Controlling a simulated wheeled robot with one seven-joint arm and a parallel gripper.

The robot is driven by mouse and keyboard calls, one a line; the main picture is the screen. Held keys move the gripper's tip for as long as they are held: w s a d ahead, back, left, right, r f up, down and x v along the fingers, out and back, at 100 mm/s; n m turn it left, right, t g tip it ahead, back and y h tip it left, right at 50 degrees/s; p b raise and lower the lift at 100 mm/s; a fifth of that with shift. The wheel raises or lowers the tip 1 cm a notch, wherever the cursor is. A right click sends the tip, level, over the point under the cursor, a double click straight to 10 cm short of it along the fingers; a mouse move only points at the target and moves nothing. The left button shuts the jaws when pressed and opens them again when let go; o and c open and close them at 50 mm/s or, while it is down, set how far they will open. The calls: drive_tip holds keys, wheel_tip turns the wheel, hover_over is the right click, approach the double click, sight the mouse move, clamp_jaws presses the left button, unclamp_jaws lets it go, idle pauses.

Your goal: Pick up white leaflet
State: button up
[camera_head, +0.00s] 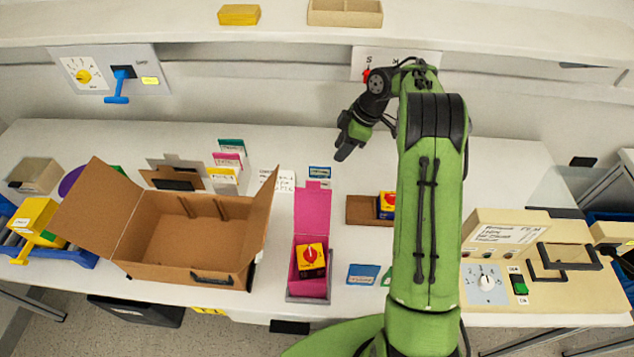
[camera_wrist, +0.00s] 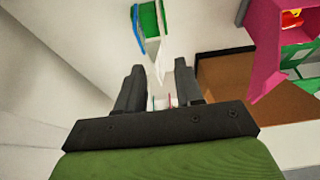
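A white leaflet with handwriting (camera_head: 284,180) stands on the white table, between the coloured cards and the pink box. In the head view my gripper (camera_head: 342,152) is above the table's back part, to the right of the leaflet and apart from it. In the wrist view my gripper (camera_wrist: 160,88) has its two dark fingers spread, with nothing clearly held between them. Small pale shapes show beyond the fingers; I cannot tell whether one is the leaflet.
Green, pink and yellow cards (camera_head: 228,160) stand behind the open cardboard box (camera_head: 190,235). A blue-topped card (camera_head: 320,172) stands behind the pink box (camera_head: 311,287), which holds a yellow switch box (camera_head: 311,258). A beige control panel (camera_head: 530,260) is at right.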

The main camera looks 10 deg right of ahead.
sight(319, 179)
drive_tip(key=x, duration=0.7)
drive_tip(key=b+x, duration=0.1)
drive_tip(key=x, duration=0.7)
drive_tip(key=shift+s+a+f, duration=0.2)
drive_tip(key=shift+r, duration=0.1)
clamp_jaws()
